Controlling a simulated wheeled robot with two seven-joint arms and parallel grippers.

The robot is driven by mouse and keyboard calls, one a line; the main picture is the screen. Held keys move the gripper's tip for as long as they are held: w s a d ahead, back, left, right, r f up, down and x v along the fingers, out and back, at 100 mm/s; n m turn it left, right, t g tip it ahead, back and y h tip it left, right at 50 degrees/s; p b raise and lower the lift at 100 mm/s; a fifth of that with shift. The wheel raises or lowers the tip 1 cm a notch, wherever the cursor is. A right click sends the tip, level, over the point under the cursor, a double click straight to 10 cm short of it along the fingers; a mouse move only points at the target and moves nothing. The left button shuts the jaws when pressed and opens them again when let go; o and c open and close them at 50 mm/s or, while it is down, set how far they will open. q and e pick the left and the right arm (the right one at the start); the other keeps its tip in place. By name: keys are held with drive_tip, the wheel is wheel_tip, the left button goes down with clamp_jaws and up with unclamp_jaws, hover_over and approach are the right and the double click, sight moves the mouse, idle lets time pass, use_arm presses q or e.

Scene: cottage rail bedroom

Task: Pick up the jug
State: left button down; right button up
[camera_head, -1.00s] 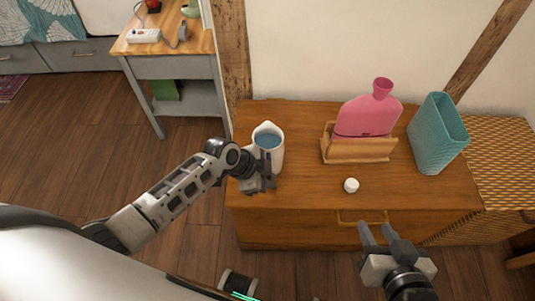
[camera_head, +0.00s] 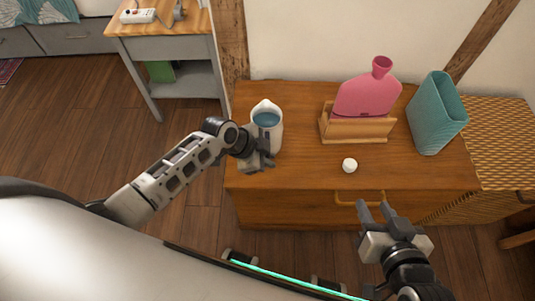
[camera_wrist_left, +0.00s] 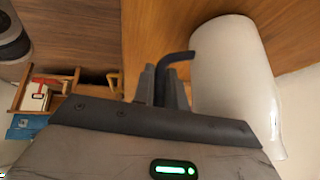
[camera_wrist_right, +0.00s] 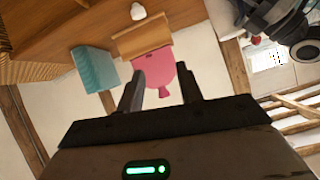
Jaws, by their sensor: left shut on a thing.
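The white jug (camera_head: 267,128) with a blue inside stands upright near the left end of the wooden chest top. My left gripper (camera_head: 264,158) is at its front side. In the left wrist view the jug (camera_wrist_left: 235,75) fills the right side, and its dark handle (camera_wrist_left: 178,58) runs between the fingers of my left gripper (camera_wrist_left: 165,85), which are shut on it. I cannot tell whether the jug's base is off the wood. My right gripper (camera_head: 375,212) is open and empty in front of the chest; its spread fingers also show in the right wrist view (camera_wrist_right: 160,90).
A pink bottle (camera_head: 368,92) stands in a wooden holder (camera_head: 355,128). A small white object (camera_head: 349,165) lies before it. A teal vase (camera_head: 436,115) stands to the right. A grey side table (camera_head: 165,48) stands left of the chest (camera_head: 300,175).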

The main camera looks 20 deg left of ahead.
use_arm(q)
drive_tip(key=shift+w+r, duration=0.15)
drive_tip(key=shift+r, duration=1.2)
drive_tip(key=shift+d+r+p, duration=0.1)
drive_tip(key=shift+r+p, duration=0.25)
drive_tip(key=shift+p, duration=0.05)
drive_tip(key=s+d+r+p, duration=0.1)
drive_tip(key=s+d+r, duration=0.1)
drive_tip(key=s+r, duration=0.2)
drive_tip(key=s+d+r+p, duration=0.2)
drive_tip(key=s+r, duration=0.3)
drive_tip(key=s, duration=0.3)
drive_tip(key=shift+s+d+r, duration=0.15)
drive_tip(key=shift+s+d, duration=0.2)
drive_tip(key=shift+d, duration=0.5)
